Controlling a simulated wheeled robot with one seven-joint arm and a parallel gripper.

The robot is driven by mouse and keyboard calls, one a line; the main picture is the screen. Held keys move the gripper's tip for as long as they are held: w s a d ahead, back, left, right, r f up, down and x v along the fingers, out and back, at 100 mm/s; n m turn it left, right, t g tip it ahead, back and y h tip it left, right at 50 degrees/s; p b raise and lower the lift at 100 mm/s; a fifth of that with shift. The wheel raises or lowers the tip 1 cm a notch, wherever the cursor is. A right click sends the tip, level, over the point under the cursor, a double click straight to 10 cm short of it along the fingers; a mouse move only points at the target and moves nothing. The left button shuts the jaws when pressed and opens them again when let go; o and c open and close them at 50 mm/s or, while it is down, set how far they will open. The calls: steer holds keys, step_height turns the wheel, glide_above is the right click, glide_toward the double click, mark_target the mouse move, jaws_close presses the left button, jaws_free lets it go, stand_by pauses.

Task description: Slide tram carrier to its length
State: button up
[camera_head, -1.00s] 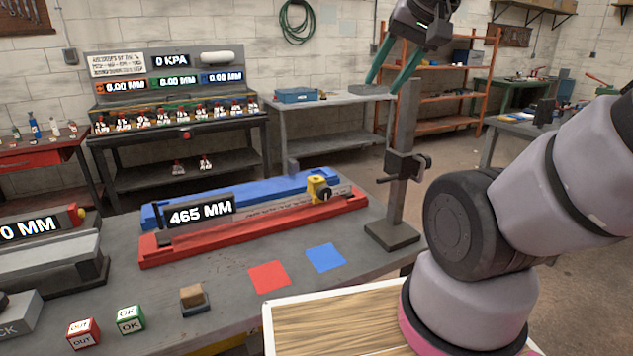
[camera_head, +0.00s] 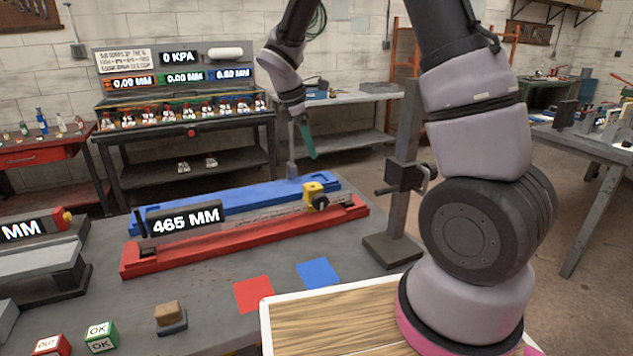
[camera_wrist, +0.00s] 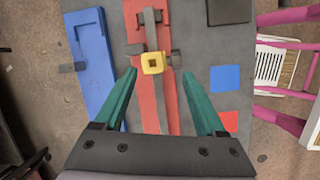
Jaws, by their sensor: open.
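The yellow carrier (camera_head: 314,190) sits on the rail of the red gauge base (camera_head: 245,238), near its right end; a dark knob is on its side. The gauge display (camera_head: 186,218) reads 465 MM. In the wrist view the yellow carrier (camera_wrist: 152,62) shows a square top with a dark hole. My gripper (camera_wrist: 158,74) is open and empty, its teal fingers spread on either side of the rail, with the carrier ahead between the fingertips. In the head view my gripper (camera_head: 304,150) hangs above the far side of the gauge; its height above the carrier is hard to judge.
A blue tray (camera_head: 235,198) with an upright grey piece (camera_head: 292,165) lies behind the red base. A dark post stand (camera_head: 400,190) rises to the right.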

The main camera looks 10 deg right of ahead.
mark_target(317, 185)
steer(key=w+d+f+n, duration=0.1)
steer(key=f, duration=0.3)
steer(key=w+f, duration=0.1)
steer(key=f, duration=0.4)
steer(key=w+d+f+n+h, duration=0.1)
steer(key=f, duration=0.4)
steer(key=shift+d+n, duration=0.3)
steer(key=shift+c, duration=0.3)
